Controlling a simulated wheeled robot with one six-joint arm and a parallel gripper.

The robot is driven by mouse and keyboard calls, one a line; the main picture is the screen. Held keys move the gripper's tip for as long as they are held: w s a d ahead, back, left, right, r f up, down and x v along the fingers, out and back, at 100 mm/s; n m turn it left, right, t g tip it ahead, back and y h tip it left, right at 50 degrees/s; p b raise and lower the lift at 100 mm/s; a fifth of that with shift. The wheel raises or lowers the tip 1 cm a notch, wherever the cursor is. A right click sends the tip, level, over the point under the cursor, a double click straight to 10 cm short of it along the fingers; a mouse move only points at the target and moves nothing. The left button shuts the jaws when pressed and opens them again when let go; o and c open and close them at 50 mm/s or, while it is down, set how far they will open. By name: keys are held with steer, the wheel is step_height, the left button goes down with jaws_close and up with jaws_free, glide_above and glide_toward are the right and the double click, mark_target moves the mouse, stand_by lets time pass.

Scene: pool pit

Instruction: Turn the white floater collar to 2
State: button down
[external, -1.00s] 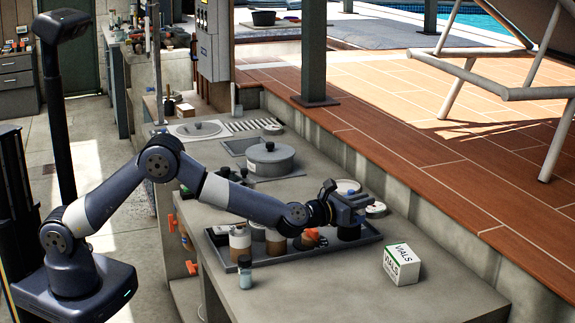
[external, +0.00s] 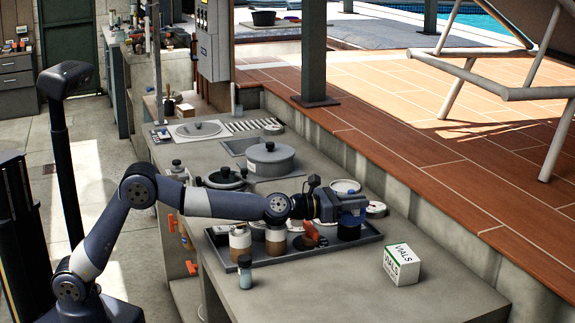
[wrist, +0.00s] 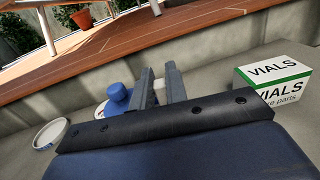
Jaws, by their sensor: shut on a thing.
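My gripper (external: 362,209) reaches in level over the right end of the dark tray (external: 290,256). In the wrist view its two grey fingers (wrist: 160,86) stand close together with a small white piece (wrist: 160,92) between them, which I take for part of the white floater collar. Most of it is hidden by the fingers, and its setting marks do not show. A blue knob-like cap (wrist: 117,97) is just left of the fingers in the wrist view. In the external view the gripper covers the gripped piece.
A VIALS box (external: 402,264) stands on the bench to the right; the wrist view shows it too (wrist: 275,82). Jars (external: 240,240) stand in the tray, and a lidded pot (external: 270,160) is behind.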

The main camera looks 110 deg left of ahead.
steer(key=shift+h+b, duration=0.3)
steer(key=shift+b, duration=0.35)
steer(key=c, duration=1.4)
jaws_free()
steer(key=shift+s+d, duration=0.1)
steer(key=b+v, duration=0.5)
steer(key=v, duration=0.5)
steer(key=shift+s+d+f, duration=0.1)
steer(key=shift+s+d, duration=0.05)
steer(key=shift+s, duration=0.2)
